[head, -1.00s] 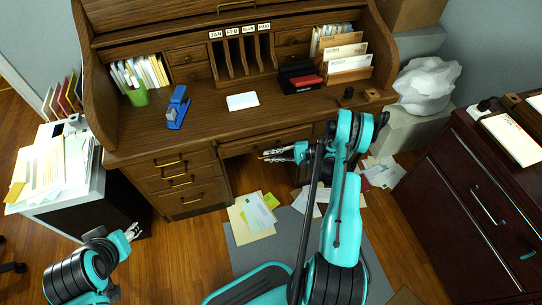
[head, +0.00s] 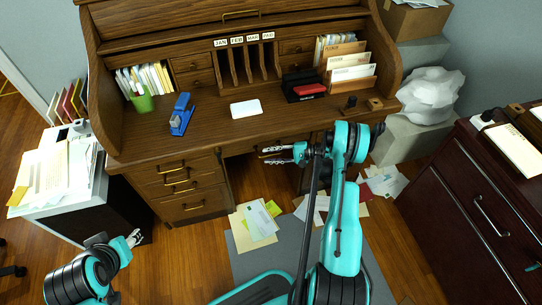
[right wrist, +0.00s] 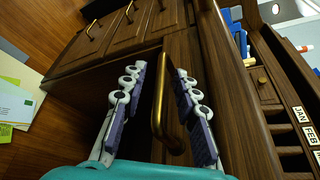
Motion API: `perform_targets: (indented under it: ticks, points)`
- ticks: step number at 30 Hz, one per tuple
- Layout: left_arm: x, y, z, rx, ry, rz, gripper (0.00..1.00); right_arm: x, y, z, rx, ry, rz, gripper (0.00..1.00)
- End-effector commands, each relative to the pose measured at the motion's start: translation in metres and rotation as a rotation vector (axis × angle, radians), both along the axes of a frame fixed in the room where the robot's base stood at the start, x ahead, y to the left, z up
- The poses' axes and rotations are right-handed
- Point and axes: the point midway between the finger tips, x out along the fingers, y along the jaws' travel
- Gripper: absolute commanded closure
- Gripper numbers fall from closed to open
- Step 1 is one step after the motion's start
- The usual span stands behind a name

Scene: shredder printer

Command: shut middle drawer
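The wooden roll-top desk (head: 215,132) has a wide middle drawer (head: 244,145) above its knee space. In the head view the drawer front is partly behind my right gripper (head: 270,155), and how far it stands out is hard to tell. The right wrist view shows the right gripper (right wrist: 160,72) open, its fingers apart on either side of the drawer's brass handle (right wrist: 157,110). I cannot tell whether a finger touches the drawer front. My left gripper (head: 134,238) hangs low at the left, away from the desk; its opening is too small to judge.
A side stack of drawers (head: 180,190) stands left of the knee space. Papers (head: 258,220) lie on the floor beneath. A dark red cabinet (head: 470,200) is at the right, and a paper-covered dark cabinet (head: 110,208) at the left. The desktop holds a blue stapler (head: 181,114).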

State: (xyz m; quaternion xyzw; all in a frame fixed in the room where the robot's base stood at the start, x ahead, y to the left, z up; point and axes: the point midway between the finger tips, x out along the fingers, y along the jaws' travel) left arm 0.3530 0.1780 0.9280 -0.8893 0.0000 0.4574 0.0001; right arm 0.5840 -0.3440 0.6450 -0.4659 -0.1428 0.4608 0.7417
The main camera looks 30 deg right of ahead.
Motion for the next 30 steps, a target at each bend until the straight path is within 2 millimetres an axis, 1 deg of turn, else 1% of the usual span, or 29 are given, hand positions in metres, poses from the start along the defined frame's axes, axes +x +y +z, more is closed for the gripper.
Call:
perform_targets:
  ticks: [4,8,15,21,25,30]
  points:
    - [0.000,0.000,0.000,0.000,0.000,0.000,0.55,-0.002,-0.003,0.001,-0.001,0.000,-0.001,0.70]
    - [0.000,0.000,0.000,0.000,0.000,0.000,0.55,-0.011,-0.018,0.004,0.000,-0.001,-0.004,0.70]
    - [0.000,0.000,0.000,0.000,0.000,0.000,0.55,-0.039,-0.061,0.016,0.000,0.000,-0.005,0.70]
    - [0.000,0.000,0.000,0.000,0.000,0.000,0.55,-0.057,-0.089,0.023,0.000,0.000,-0.002,0.70]
    - [0.000,0.000,0.000,0.000,0.000,0.000,0.55,-0.063,-0.096,0.025,0.000,0.000,0.000,0.70]
    - [0.000,0.000,0.000,0.000,0.000,0.000,0.55,-0.064,-0.099,0.026,0.000,0.000,0.000,0.70]
